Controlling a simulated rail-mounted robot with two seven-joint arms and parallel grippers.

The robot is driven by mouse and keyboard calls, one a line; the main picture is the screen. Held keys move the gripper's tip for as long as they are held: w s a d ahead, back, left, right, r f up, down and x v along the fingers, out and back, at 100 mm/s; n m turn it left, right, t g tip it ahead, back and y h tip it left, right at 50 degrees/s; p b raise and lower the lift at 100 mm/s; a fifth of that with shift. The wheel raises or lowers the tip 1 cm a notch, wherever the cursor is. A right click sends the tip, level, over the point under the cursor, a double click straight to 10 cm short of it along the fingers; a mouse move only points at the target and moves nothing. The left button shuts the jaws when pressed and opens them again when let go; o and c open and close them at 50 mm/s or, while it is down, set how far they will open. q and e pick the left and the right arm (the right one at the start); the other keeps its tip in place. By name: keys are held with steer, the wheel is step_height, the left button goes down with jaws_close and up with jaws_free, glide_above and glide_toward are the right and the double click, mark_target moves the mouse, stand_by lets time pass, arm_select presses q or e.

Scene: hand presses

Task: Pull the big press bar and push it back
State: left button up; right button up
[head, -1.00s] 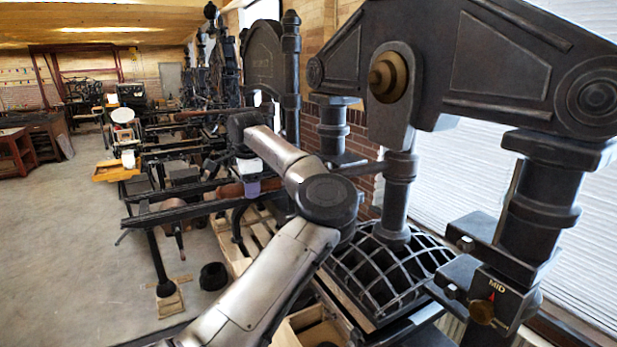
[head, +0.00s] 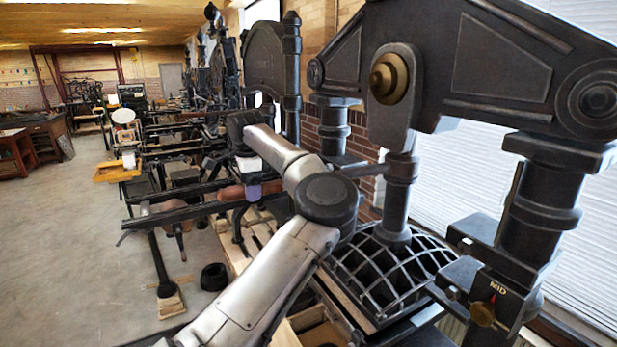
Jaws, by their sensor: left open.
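The big press stands at the right, with a dark iron frame, a thick central column (head: 399,190) and a ribbed grid plate (head: 385,270). Its dark press bar (head: 362,170) runs left from the column and passes behind my left arm. A brown wooden handle (head: 273,187) shows at the bar's left end. My left gripper (head: 252,192) points down at this handle, open, its small purple-grey tip overlapping the handle in the picture. I cannot tell whether it touches. My forearm hides part of the bar. My right gripper is not in view.
A rail assembly (head: 165,214) of another press lies left of my gripper. Wooden pallets (head: 262,225) and an open wooden box (head: 318,330) are below. More presses line the back. The concrete floor (head: 80,250) at left is clear.

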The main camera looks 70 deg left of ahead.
arm_select(q)
steer(key=shift+d+r+p, duration=0.2)
steer(key=shift+r+p, duration=0.7)
steer(key=shift+r, duration=0.5)
steer(key=shift+d+r+p, duration=0.15)
steer(key=shift+r+p, duration=0.75)
steer(key=shift+r, duration=0.45)
steer(key=shift+d+r+p, duration=0.2)
steer(key=shift+r+p, duration=0.7)
steer(key=shift+r, duration=0.5)
